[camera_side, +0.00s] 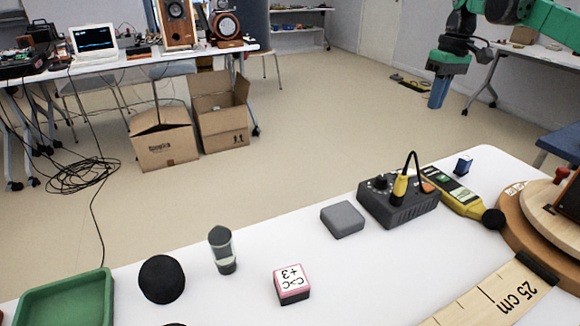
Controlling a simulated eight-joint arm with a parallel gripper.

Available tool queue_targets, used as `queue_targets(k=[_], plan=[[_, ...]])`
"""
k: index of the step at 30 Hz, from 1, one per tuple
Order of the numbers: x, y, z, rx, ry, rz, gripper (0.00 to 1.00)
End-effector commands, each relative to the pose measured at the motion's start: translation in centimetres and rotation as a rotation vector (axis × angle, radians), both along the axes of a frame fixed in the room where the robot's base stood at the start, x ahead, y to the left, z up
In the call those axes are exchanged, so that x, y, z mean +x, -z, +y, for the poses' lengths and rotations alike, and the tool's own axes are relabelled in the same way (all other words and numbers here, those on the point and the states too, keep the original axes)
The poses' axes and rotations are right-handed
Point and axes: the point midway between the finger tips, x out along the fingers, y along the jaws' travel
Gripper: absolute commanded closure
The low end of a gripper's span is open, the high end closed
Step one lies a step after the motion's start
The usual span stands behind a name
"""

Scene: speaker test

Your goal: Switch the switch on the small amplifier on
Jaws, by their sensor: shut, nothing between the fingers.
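The small amplifier (399,209) is a dark grey box at the back right of the white table. A black knob (380,183) and a yellow plug (400,187) with a looping black cable are on its top. An orange part (427,187) at its right end looks like the switch; its position is too small to tell. My gripper (437,104), green with blue fingers, hangs at the upper right, pointing down. It appears well above and apart from the amplifier. Its fingers are shut and empty.
A yellow meter (459,197) with a black foam tip lies right of the amplifier, near a small blue block (463,164). A grey block (342,219) sits to its left. A wooden disc (507,218) and ruler (492,299) occupy the right.

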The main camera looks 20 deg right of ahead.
Motion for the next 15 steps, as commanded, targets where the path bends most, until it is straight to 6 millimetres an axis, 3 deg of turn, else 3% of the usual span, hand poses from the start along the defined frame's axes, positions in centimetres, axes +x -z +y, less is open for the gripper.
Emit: queue_targets(k=[5, 9, 15], plan=[[0.0, 0.0, 0.1, 0.004, 0.0, 0.0, 1.0], [-0.1, -0.1, 1.5, 0.051, -0.002, -0.001, 1.0], [-0.1, 0.0, 1.5, 0.049, -0.001, -0.001, 1.0]])
